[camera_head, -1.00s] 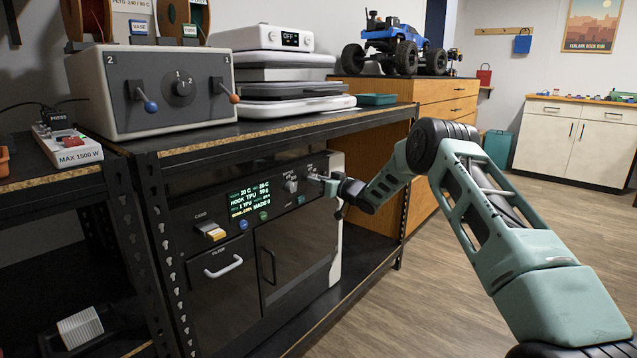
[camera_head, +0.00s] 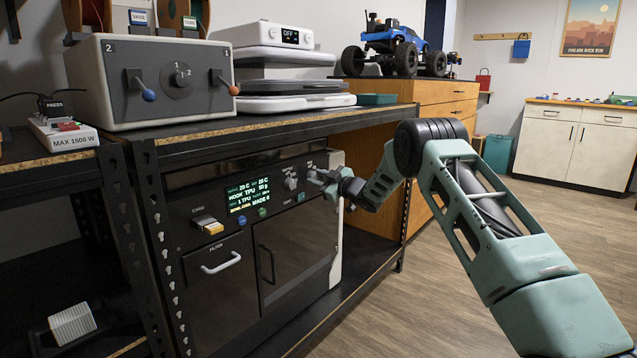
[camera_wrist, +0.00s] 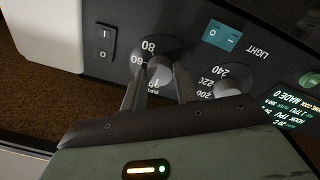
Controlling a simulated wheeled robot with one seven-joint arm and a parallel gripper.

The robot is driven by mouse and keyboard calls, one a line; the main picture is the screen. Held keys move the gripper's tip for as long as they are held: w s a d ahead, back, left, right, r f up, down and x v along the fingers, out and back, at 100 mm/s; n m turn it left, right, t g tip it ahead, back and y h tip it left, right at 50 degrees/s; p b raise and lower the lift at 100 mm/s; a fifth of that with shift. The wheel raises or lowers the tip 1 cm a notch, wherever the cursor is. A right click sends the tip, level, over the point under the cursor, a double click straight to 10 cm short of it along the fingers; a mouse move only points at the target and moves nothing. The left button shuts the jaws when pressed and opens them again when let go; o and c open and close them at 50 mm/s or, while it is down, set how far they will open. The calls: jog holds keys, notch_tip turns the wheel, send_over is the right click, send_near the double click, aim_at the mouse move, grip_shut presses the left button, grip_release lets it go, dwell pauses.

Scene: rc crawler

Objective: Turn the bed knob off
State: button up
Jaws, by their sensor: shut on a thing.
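The bed knob (camera_wrist: 159,74) is a round grey knob on the dark front panel of the machine, on a dial marked 60 and 80 in the wrist view. My gripper (camera_wrist: 160,83) is shut on it, one finger on each side. In the head view my gripper (camera_head: 318,177) reaches the panel's upper right and hides most of this knob. The knob's exact angle and the dial's lower marks are hidden by the fingers.
A second knob (camera_wrist: 228,85) with marks 220 and 240 sits close beside; it also shows in the head view (camera_head: 291,181). A teal light switch (camera_wrist: 222,36), a black rocker switch (camera_wrist: 106,41) and a lit display (camera_head: 249,196) share the panel. The shelf top (camera_head: 270,124) overhangs above.

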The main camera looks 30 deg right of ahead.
jog(key=shift+n, duration=0.4)
jog(key=o, duration=1)
jog(key=shift+c, duration=0.2)
jog(key=shift+s, duration=0.15)
jog(key=p+v, duration=0.3)
jog(key=v, duration=1.4)
jog(key=shift+d+f, duration=0.1)
